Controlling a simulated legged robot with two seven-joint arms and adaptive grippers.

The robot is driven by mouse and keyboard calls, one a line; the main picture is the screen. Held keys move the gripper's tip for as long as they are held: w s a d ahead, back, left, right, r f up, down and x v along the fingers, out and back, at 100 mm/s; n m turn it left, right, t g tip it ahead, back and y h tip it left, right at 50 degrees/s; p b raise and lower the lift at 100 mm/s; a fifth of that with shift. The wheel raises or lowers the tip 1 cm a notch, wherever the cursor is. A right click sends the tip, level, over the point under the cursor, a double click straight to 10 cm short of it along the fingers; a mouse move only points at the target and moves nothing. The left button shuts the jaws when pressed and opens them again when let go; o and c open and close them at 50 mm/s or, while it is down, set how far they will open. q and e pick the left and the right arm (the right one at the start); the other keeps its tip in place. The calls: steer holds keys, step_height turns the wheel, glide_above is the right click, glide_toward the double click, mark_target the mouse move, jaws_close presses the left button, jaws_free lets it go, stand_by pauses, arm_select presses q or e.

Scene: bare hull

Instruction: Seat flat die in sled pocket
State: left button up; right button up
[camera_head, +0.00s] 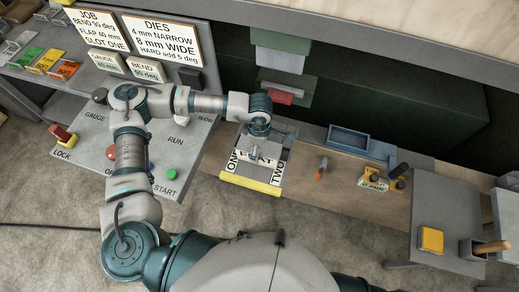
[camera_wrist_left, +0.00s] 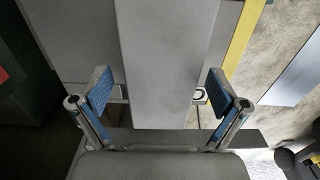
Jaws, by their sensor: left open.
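The sled (camera_head: 235,179), a pale tray with a yellow front edge, lies on the bench below my left gripper. Its labels read ONE, FLAT and TWO. My left gripper (camera_head: 256,148) is over the sled and partly covers it and the FLAT label. In the left wrist view, my left gripper (camera_wrist_left: 160,95) is open, with a finger on each side of a long grey bar (camera_wrist_left: 168,50), which looks like the flat die. I cannot tell whether the fingers touch it or whether it sits in the pocket. My right gripper is out of view.
A control panel (camera_head: 190,140) with a green START button (camera_head: 171,174) and a red LOCK lever (camera_head: 62,134) stands at left. Signs (camera_head: 160,42) stand behind.

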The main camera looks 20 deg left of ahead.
arm_select(q)
steer(key=shift+a, duration=0.1)
jaws_close()
steer(key=shift+w+r, duration=0.1)
steer(key=shift+r, duration=0.05)
